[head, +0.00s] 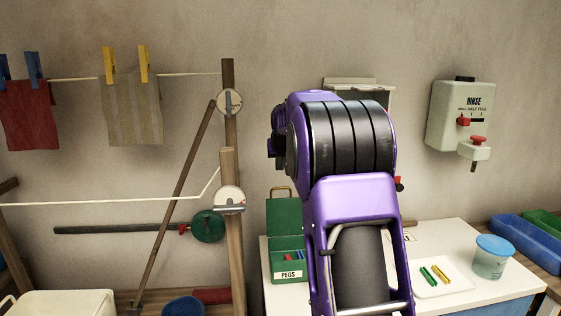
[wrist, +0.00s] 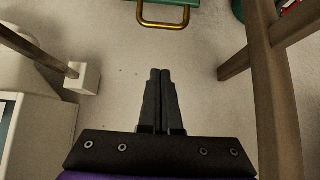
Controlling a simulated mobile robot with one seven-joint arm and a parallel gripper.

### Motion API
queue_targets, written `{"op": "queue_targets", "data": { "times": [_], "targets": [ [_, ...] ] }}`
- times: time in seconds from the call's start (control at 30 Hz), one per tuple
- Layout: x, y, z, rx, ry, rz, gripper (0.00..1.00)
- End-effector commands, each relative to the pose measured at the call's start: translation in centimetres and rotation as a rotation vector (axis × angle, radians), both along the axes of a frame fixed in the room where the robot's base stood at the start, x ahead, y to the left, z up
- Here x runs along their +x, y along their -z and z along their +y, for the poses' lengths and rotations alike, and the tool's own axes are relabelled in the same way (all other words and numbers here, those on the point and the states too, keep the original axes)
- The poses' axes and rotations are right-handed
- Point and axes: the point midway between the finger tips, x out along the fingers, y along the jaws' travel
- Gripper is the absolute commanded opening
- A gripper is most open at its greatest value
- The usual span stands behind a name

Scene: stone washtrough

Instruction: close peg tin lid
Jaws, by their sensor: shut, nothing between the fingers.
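The green peg tin (head: 288,270) with a white PEGS label stands on the white worktop in the head view. Its green lid (head: 284,222) is open and upright at the back, with a brass handle (head: 283,191) on its top edge. Red and blue pegs show inside. In the wrist view, the brass handle (wrist: 163,26) and a strip of the green lid (wrist: 170,3) are at the top edge. My gripper (wrist: 160,72) is shut and empty, with its tips apart from the handle. In the head view my arm hides the gripper.
A wooden post (head: 230,180) with pulleys and a line stands left of the tin. A white tray with green and yellow pegs (head: 441,274) and a blue-lidded tub (head: 492,257) are on the right. The Rinse dispenser (head: 460,115) is on the wall.

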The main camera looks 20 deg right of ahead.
Motion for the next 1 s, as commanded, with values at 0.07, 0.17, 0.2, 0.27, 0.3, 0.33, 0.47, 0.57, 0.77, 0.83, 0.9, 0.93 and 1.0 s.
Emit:
{"op": "queue_targets", "data": {
  "times": [0.07,0.17,0.2,0.27,0.3,0.33,0.47,0.57,0.77,0.83,0.9,0.93,1.0],
  "targets": [
    [1.1,1.3,-0.4,0.001,0.000,0.002,0.00],
    [2.4,2.5,-0.7,0.000,0.000,0.000,0.00],
    [2.9,3.1,-0.9,0.001,0.000,0.002,0.00],
    [2.9,3.5,-0.9,0.000,0.000,-0.001,0.00],
    [2.3,3.6,-0.7,-0.001,0.000,-0.002,0.00],
    [2.0,3.8,-0.6,0.000,0.000,-0.001,0.00],
    [0.8,4.3,-0.2,-0.001,0.000,-0.002,0.00],
    [0.2,4.6,0.0,0.000,0.000,-0.001,0.00],
    [-0.4,4.9,0.2,-0.001,-0.001,-0.002,0.00],
    [-0.4,4.9,0.2,-0.001,-0.001,-0.002,0.00],
    [-0.4,4.9,0.2,-0.001,-0.001,-0.002,0.00],
    [-0.4,4.9,0.2,-0.001,-0.001,-0.002,0.00],
    [-0.4,4.9,0.2,-0.001,0.000,-0.002,0.00]
  ]
}}
